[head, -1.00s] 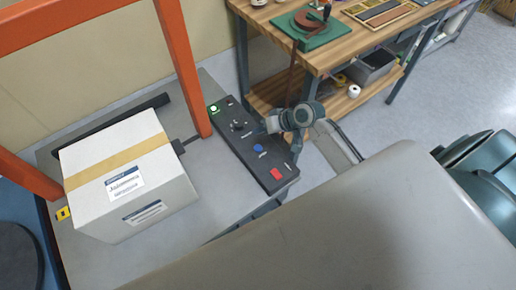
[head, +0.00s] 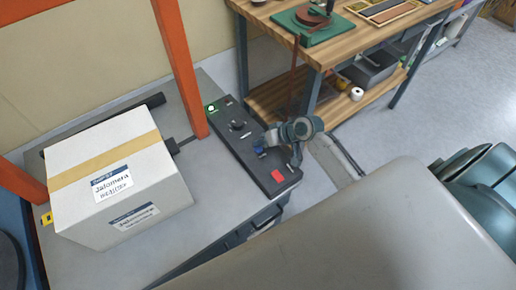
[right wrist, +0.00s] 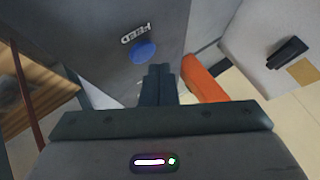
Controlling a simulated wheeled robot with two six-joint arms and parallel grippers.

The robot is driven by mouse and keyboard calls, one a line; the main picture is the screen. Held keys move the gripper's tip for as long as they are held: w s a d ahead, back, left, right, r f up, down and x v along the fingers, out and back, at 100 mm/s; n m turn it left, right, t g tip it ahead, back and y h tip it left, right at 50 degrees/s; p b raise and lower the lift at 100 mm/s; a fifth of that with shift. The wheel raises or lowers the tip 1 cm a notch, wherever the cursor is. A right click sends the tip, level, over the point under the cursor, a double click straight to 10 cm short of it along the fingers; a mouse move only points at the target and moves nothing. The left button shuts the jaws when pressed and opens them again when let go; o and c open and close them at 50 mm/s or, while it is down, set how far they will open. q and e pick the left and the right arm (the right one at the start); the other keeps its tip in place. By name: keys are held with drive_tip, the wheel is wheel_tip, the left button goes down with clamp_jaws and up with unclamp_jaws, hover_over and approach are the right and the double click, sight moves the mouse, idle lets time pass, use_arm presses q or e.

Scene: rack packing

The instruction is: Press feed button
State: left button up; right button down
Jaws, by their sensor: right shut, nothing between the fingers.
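The blue feed button (right wrist: 143,52) sits on the dark control panel (right wrist: 105,25), beside the printed word FEED in the right wrist view. In the head view the button (head: 259,150) shows only in part, next to my right gripper (head: 264,142). The panel (head: 232,147) also carries a lit green button (head: 211,108), a black knob (head: 237,124) and a red button (head: 278,176). My right gripper's fingers (right wrist: 159,68) are shut and empty, with their tips close to the blue button. I cannot tell whether they touch it. My left gripper is not in view.
A white box (head: 118,180) with a tan tape strip stands on the grey table (head: 195,245), left of the panel. An orange frame post (head: 180,70) rises beside the panel. A wooden workbench (head: 345,40) stands behind on the right.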

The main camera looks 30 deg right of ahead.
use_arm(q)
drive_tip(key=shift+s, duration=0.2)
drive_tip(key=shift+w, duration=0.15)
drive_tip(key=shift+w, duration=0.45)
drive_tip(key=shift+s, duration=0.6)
use_arm(e)
drive_tip(key=shift+f, duration=0.1)
drive_tip(key=shift+f, duration=0.25)
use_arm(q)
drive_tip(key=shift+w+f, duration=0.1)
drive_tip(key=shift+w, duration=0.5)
